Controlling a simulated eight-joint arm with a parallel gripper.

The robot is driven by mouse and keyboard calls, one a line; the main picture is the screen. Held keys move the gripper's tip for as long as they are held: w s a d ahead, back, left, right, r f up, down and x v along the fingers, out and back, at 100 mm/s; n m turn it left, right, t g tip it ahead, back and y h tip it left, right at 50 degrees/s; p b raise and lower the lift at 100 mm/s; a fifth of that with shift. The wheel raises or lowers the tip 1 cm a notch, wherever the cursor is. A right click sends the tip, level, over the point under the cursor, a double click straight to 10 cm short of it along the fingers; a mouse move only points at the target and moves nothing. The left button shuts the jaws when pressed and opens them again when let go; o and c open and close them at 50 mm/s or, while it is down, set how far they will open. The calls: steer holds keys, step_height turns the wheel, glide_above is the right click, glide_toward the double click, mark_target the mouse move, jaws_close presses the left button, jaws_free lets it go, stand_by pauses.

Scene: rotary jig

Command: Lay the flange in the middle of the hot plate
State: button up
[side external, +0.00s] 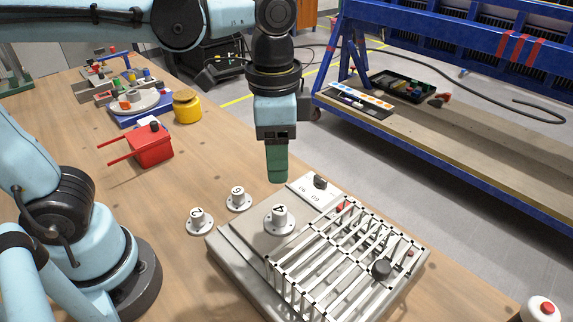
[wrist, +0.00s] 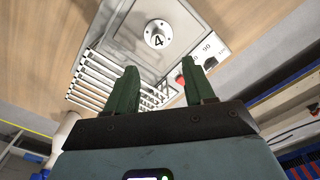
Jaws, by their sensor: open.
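A white flange marked 4 (side external: 280,219) sits upright on the bare grey surface of the hot plate (side external: 236,246), beside the wire rack. In the wrist view the flange (wrist: 158,35) lies flat on the plate (wrist: 122,38), apart from my fingers. Two more white flanges stand on the wooden table left of the hot plate: a nearer one (side external: 200,221) and a farther one (side external: 238,199). My gripper (side external: 277,180) hangs above the far side of the flange. Its green fingers are apart and empty in the wrist view (wrist: 160,84).
A wire rack (side external: 340,258) stands over the right part of the hot plate, with a black knob at its right. A red box (side external: 151,146) and a yellow pot (side external: 187,107) stand farther back. An emergency button (side external: 541,310) is at lower right.

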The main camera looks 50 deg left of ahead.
steer(key=a+f+n+t, duration=0.2)
steer(key=a+n+t, duration=0.1)
steer(key=a+n, duration=0.1)
steer(key=w+a+f+n+t, duration=0.1)
steer(key=a+f+n+t, duration=0.1)
steer(key=a+n+t, duration=0.2)
steer(key=a, duration=0.3)
steer(key=shift+a+f, duration=0.25)
steer(key=shift+f, duration=0.1)
steer(key=shift+w, duration=0.1)
